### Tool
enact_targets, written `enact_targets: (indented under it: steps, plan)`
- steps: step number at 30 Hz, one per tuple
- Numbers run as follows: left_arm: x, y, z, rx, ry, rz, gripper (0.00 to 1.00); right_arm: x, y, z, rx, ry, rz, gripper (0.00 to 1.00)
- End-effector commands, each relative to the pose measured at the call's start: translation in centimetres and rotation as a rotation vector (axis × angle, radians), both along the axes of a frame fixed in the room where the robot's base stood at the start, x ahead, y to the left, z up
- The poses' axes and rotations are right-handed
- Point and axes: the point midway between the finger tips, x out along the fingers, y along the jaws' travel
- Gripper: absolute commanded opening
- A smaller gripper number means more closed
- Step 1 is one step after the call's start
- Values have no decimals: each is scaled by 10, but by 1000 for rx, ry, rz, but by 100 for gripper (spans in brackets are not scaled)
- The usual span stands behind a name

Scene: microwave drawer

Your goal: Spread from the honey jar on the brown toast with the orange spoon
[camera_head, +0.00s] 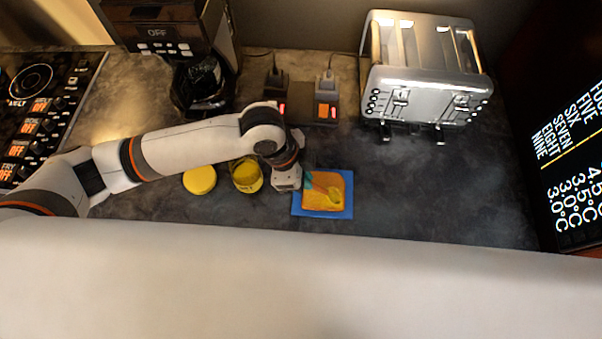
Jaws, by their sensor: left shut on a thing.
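The brown toast (314,200) lies on a blue square board (322,214) on the dark counter, with an orange-yellow look on its top. The honey jar (246,178), yellow inside, stands open just left of the board. My left gripper (307,176) is shut on the spoon at the toast's upper left corner. The spoon's yellow-orange bowl (335,194) is over the toast; I cannot tell whether it touches. Part of the spoon's handle is hidden by the gripper. My right gripper is not in view.
A round yellow lid (200,180) lies left of the jar. A silver toaster (425,75) stands at the back right, a coffee maker (185,50) at the back left. A power strip (318,108) with plugs lies behind. The counter right of the board is clear.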

Motion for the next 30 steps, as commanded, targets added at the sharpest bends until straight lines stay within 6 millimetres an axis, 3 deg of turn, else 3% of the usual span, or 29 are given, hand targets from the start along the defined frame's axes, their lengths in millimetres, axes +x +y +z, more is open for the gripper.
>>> enact_targets:
  steps: [30]
  plan:
    - [-1,28,1,0,1,0,0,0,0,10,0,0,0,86]
